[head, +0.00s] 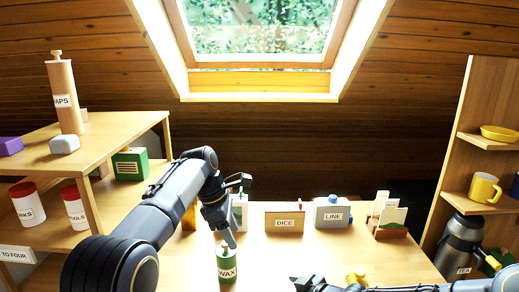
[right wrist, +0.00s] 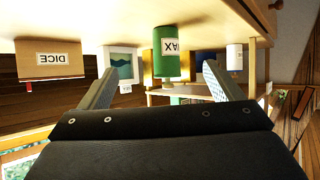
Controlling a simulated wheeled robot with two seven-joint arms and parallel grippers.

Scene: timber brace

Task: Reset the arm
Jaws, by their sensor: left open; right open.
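My left gripper (head: 230,238) is in the middle of the head view, pointing down, open, with its fingertips at the top of a green can labelled WAX (head: 227,268). Whether the fingers touch the can is unclear. The can stands upright on the table. My right gripper (head: 298,284) shows only partly at the bottom edge of the head view. In the right wrist view, which is upside down, its two fingers (right wrist: 159,70) are apart and empty, with the WAX can (right wrist: 166,52) beyond them in the gap.
On the table (head: 310,258) stand a DICE box (head: 284,222), a grey LINE box (head: 332,213), a card holder (head: 391,232) and a small yellow object (head: 356,279). Shelves with jars (head: 27,206) are at left. A TEA flask (head: 460,246) and yellow mug (head: 484,187) are at right.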

